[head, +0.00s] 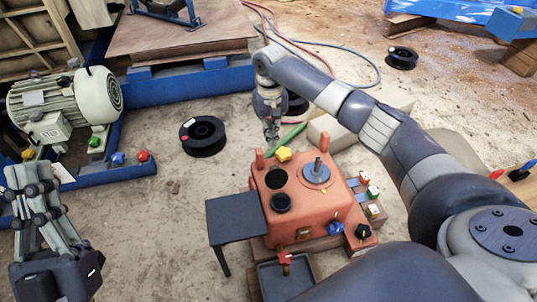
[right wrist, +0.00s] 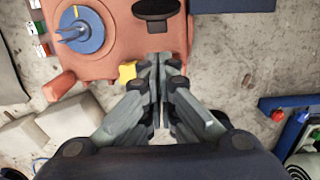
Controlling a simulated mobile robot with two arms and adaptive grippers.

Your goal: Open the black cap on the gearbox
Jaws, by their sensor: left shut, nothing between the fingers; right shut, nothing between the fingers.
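I cannot tell whether the dark area is an opening. A black oval part (right wrist: 157,9) shows at the top of the right wrist view. My right gripper (head: 272,140) is shut and empty beyond the gearbox's far edge, beside a yellow knob (head: 284,154). My left gripper (head: 24,178) is shut and empty at the far left.
A small dark table (head: 236,216) stands against the gearbox's left side. A blue disc with a shaft (head: 317,174) is on the gearbox top. A black spool (head: 203,136) lies on the floor, and a motor (head: 65,105) stands left. Floor between them is clear.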

